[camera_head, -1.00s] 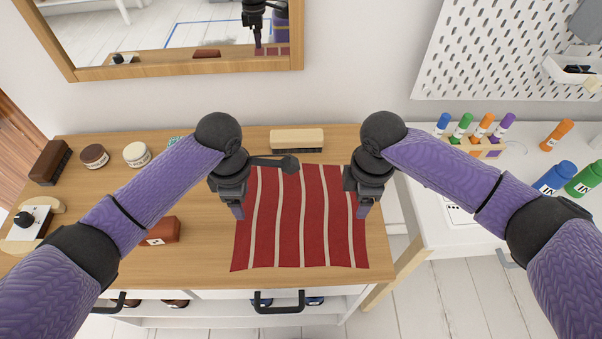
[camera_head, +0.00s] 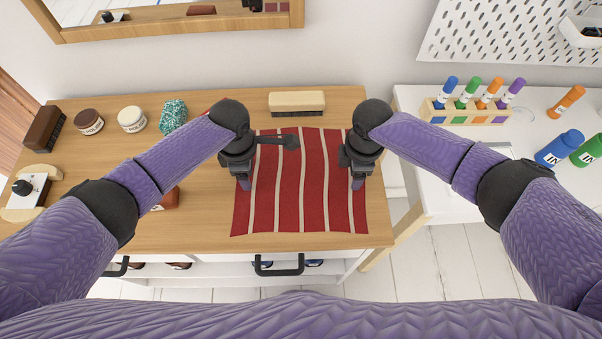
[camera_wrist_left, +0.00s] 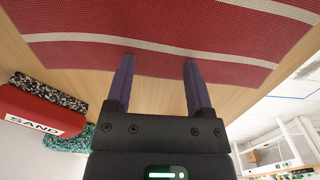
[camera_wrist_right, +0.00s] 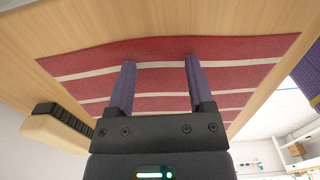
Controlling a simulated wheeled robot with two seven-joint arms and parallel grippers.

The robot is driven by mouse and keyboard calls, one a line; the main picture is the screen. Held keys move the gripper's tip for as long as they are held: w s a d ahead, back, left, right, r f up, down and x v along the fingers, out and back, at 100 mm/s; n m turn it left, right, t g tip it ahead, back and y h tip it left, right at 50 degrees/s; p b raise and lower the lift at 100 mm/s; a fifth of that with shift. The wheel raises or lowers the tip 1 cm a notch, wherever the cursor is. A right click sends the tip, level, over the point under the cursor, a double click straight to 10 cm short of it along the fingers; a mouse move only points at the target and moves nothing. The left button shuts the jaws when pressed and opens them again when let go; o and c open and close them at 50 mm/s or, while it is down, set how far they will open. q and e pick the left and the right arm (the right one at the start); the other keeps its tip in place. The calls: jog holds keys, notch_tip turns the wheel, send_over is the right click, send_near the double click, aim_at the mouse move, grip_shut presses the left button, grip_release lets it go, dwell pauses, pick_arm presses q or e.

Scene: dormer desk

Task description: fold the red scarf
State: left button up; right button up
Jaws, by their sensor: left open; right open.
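The red scarf (camera_head: 303,205) with pale stripes lies flat and spread out on the wooden desk. My left gripper (camera_head: 244,184) is open above the scarf's left edge. In the left wrist view, its fingers (camera_wrist_left: 158,75) point at the scarf's edge (camera_wrist_left: 165,62), with nothing between them. My right gripper (camera_head: 358,184) is open above the scarf's right edge. In the right wrist view, its fingers (camera_wrist_right: 160,72) reach over the scarf (camera_wrist_right: 160,85), with nothing between them. Whether the fingertips touch the cloth I cannot tell. My grippers hide parts of both side edges.
A brush (camera_head: 297,102) lies behind the scarf. Tins (camera_head: 132,119), a teal sponge (camera_head: 173,115), a dark brush (camera_head: 45,129) and a brown box (camera_head: 168,199) are at the left. A white table (camera_head: 465,185) with markers and bottles adjoins at the right.

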pick_arm(q)
jog(key=shift+s+f, duration=0.1)
jog(key=shift+f, duration=0.1)
grip_shut()
pick_arm(e)
jog(key=shift+f, duration=0.1)
grip_shut()
